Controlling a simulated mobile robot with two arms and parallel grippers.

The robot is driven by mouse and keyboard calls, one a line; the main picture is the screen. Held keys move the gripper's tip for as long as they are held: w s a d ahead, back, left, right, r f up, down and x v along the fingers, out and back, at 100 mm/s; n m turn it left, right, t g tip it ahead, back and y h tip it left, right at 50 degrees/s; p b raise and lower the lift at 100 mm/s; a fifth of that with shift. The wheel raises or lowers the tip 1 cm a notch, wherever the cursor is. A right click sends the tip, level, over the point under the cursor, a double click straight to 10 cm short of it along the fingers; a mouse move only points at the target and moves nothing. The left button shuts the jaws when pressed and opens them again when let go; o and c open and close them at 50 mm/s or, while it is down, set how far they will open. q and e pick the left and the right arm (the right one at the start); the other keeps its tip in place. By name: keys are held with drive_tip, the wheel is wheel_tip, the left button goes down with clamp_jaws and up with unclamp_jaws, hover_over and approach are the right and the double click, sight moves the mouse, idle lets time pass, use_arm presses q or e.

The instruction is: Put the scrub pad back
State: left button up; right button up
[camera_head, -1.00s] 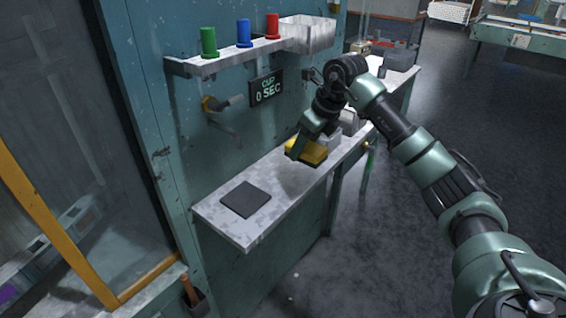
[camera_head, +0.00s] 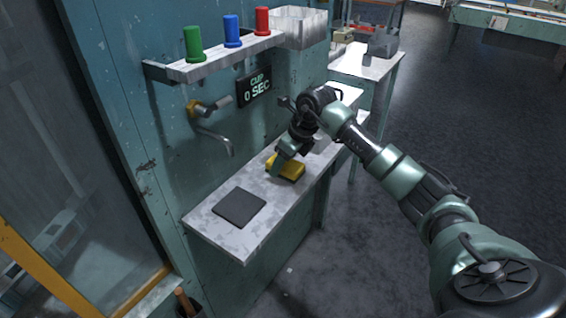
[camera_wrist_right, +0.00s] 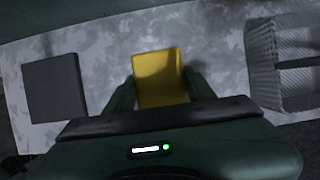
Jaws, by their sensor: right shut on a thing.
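The yellow scrub pad (camera_head: 288,167) is at the middle of the narrow shelf (camera_head: 228,232) under the tap. My right gripper (camera_head: 279,166) is shut on it. In the right wrist view the pad (camera_wrist_right: 158,78) sits between the two fingers (camera_wrist_right: 160,95), over the grey mottled shelf top. I cannot tell whether the pad touches the shelf or hangs just above it. A flat dark grey square mat (camera_head: 239,207) lies bare at the shelf's near left end. It also shows left of the pad in the right wrist view (camera_wrist_right: 55,87). My left gripper is not in view.
A white ribbed basket (camera_wrist_right: 285,62) stands right of the pad. Green, blue and red cylinders stand on an upper ledge (camera_head: 215,62). The shelf between pad and mat is clear.

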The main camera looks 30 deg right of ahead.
drive_tip(key=shift+f, duration=0.35)
drive_tip(key=o, duration=1.3)
drive_tip(key=shift+r, duration=0.1)
drive_tip(key=shift+r, duration=0.1)
drive_tip(key=b+v, duration=0.1)
drive_tip(key=v, duration=1.1)
